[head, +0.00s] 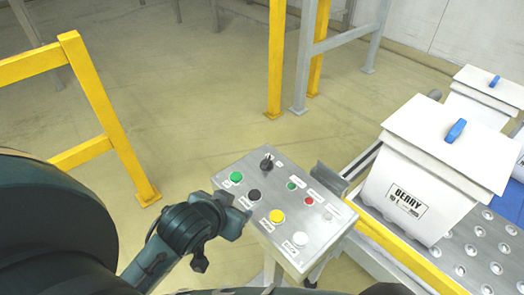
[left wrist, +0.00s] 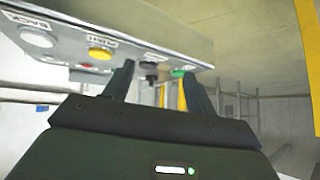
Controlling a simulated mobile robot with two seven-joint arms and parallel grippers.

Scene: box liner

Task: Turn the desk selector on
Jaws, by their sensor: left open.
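The desk is a grey metal control box (head: 290,215) on a stand. A black selector knob with a raised handle (head: 267,162) sits at its far edge; its exact setting is too small to read. A round black button (head: 254,195) is nearer to my left gripper (head: 236,217), which is beside the box's left edge, apart from the knob. In the left wrist view my left gripper (left wrist: 158,80) is open with nothing held. A black control (left wrist: 149,68) shows between its fingers, and a green button (left wrist: 178,73) shows near the right finger.
The box also carries a green button (head: 236,177), a yellow button (head: 276,216), a white button (head: 300,239) and a red one (head: 309,201). A conveyor (head: 470,255) with white lidded boxes (head: 420,185) stands right.

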